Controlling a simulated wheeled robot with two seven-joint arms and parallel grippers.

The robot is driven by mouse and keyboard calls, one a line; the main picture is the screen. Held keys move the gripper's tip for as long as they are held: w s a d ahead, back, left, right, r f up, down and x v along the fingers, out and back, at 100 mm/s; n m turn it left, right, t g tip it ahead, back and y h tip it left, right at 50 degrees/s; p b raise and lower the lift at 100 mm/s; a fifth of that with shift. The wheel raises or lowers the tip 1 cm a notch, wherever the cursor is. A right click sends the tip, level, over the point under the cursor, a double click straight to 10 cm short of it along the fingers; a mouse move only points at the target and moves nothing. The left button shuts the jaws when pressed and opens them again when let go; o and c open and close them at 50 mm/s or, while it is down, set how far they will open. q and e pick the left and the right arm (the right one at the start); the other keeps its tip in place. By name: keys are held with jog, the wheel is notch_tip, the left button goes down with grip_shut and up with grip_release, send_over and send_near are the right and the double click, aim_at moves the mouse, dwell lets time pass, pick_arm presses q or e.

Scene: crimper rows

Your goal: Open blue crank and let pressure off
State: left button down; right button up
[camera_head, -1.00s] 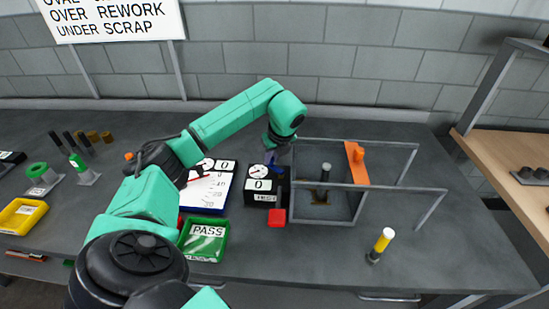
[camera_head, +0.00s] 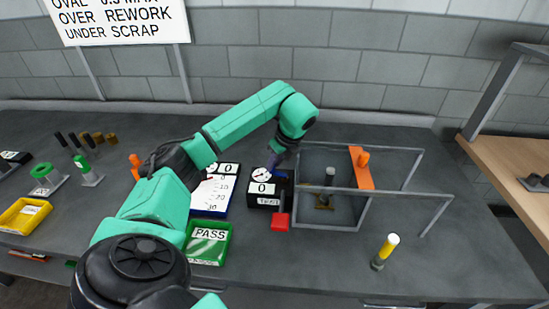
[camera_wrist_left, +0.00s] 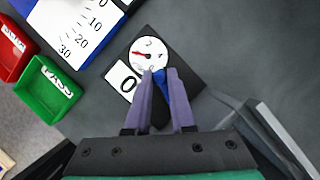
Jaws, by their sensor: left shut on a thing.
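The black test box (camera_head: 262,203) has a white round gauge (camera_head: 262,174), a "0" display and a "TEST" label. The gauge (camera_wrist_left: 150,54) there has a red needle pointing left. A red block with a dark stem (camera_head: 281,222) is at the box's front right. My right gripper is in no view.
A grey wire-frame enclosure (camera_head: 412,190) with an orange piece (camera_head: 361,167) stands right of the box. A green PASS tray (camera_head: 222,258) and a white scale board (camera_head: 231,185) lie left.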

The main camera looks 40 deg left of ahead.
pick_arm(q)
jog(key=c, duration=1.1)
grip_release()
jog(key=shift+o, duration=0.2)
jog(key=shift+d+r, duration=0.1)
jog(key=shift+r, duration=0.2)
jog(key=v, duration=0.2)
jog(key=shift+r+b, duration=0.35)
jog(key=p+v, duration=0.6)
jog(key=v, duration=0.5)
jog(key=shift+s, duration=0.1)
